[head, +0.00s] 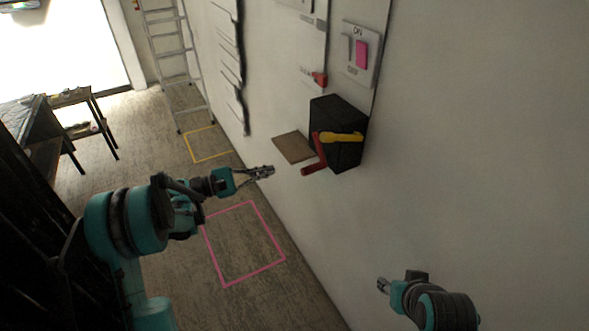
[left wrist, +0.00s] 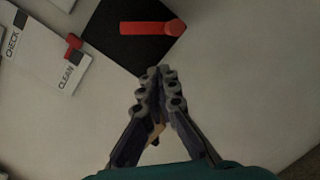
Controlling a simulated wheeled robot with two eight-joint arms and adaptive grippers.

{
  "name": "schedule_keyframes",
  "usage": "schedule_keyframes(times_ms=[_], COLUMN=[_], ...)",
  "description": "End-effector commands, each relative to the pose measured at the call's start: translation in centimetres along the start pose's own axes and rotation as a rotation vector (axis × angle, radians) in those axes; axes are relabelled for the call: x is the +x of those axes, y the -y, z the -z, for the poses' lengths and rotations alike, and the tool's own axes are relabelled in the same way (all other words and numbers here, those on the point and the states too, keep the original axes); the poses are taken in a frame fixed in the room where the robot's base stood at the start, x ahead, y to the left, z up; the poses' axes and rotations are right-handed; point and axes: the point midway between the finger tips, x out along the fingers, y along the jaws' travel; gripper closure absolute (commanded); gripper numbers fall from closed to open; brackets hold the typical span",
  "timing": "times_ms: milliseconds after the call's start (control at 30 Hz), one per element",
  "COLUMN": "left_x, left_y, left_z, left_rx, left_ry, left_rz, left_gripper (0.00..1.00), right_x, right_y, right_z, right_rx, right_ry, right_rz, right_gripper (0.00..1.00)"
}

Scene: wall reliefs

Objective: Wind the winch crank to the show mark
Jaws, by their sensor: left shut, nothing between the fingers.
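The winch is a black box (head: 338,112) on the wall in the head view. A red crank arm (head: 318,150) with a red grip hangs down on its front, and a yellow bar (head: 342,137) points right from near the crank's top. In the left wrist view the red crank (left wrist: 146,28) lies over the black box (left wrist: 112,45); the yellow bar does not show there. My left gripper (head: 268,171) is shut and empty, left of the crank and apart from it; its fingertips also show in the left wrist view (left wrist: 160,76). I cannot make out a show mark. My right gripper (head: 382,285) is low right, its fingers too small to judge.
A brown plate (head: 293,147) sits beside the box. A panel with a pink piece (head: 362,54) and a red slider (head: 319,78) are above. A panel reading CHECK and CLEAN (left wrist: 45,50) is at the left wrist view's upper left. A ladder (head: 178,60) leans behind.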

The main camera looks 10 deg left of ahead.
Motion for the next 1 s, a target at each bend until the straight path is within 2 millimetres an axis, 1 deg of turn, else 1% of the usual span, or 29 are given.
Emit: schedule_keyframes(times_ms=[33, 100, 200, 300, 467, 567, 667, 900, 1000], left_x=[-0.4, -0.8, -1.3, -1.6, -1.3, -0.2, 1.6, 6.9, 8.6], left_y=[-0.5, -1.0, -1.4, -1.6, -1.7, -1.6, -1.4, -1.0, -0.8], left_z=[0.7, 1.3, 2.0, 2.3, 2.5, 2.4, 2.4, 2.0, 1.7], left_rx=[0.126, 0.306, 0.506, 0.633, 0.701, 0.702, 0.701, 0.7, 0.7], left_ry=[0.012, 0.032, 0.059, 0.076, 0.087, 0.087, 0.087, 0.087, 0.086], left_rz=[0.009, 0.019, 0.027, 0.029, 0.031, 0.031, 0.032, 0.032, 0.031], left_gripper=[1.0, 1.0, 1.0, 1.0, 1.0, 1.0, 1.0, 1.0, 1.0], right_x=[0.0, 0.0, 0.1, 0.1, 0.2, 0.5, 0.9, 2.0, 2.4], right_y=[0.0, 0.0, 0.0, 0.0, 0.0, 0.0, 0.0, 0.0, 0.0], right_z=[0.0, 0.0, 0.0, -0.1, -0.1, -0.3, -0.6, -1.4, -1.8], right_rx=[0.0, 0.0, 0.0, 0.0, 0.0, 0.0, 0.0, 0.0, 0.0], right_ry=[0.0, 0.0, 0.0, 0.0, 0.0, 0.0, 0.0, 0.0, 0.0], right_rz=[0.0, 0.0, 0.0, 0.0, 0.0, 0.0, 0.0, 0.0, 0.0], right_gripper=[0.6, 0.6, 0.6, 0.6, 0.6, 0.6, 0.6, 0.6, 0.6])
